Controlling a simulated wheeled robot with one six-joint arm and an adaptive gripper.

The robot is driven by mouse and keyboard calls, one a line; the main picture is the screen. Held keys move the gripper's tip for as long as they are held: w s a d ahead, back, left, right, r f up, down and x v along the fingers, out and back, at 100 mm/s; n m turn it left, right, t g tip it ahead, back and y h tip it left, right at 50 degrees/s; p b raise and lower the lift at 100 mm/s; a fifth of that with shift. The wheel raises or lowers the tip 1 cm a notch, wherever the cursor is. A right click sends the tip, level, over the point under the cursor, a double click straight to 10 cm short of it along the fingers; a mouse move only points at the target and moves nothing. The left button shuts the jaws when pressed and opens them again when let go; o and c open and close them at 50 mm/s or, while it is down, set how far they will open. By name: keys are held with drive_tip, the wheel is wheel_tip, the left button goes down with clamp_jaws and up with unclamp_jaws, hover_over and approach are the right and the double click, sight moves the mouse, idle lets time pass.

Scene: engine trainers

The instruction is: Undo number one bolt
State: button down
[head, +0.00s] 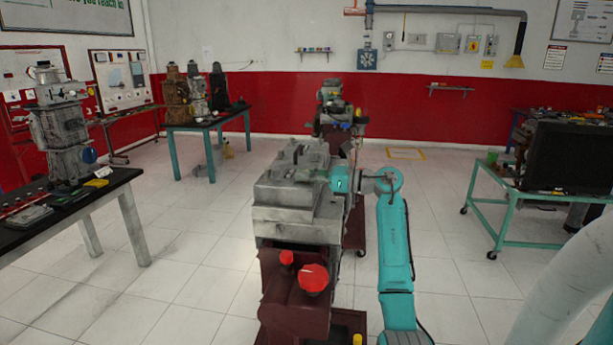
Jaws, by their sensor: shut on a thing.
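The grey engine trainer (298,205) stands in the middle of the head view on a dark red stand. My teal arm comes up on its right and bends left at the top. My gripper (322,174) is at the upper right side of the engine, close against it. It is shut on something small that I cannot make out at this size. The number one bolt cannot be told apart on the engine.
Red round parts (313,279) stick out at the stand's front. Another engine (333,105) stands close behind. A black table (75,195) with an engine is at left, and a teal cart (520,208) with a dark panel is at right. Tiled floor is open between them.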

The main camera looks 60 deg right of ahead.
sight(307, 171)
drive_tip(key=c, duration=1.1)
unclamp_jaws()
drive_tip(key=shift+o, duration=0.2)
wheel_tip(307, 171, up, 10)
drive_tip(key=shift+f, duration=0.1)
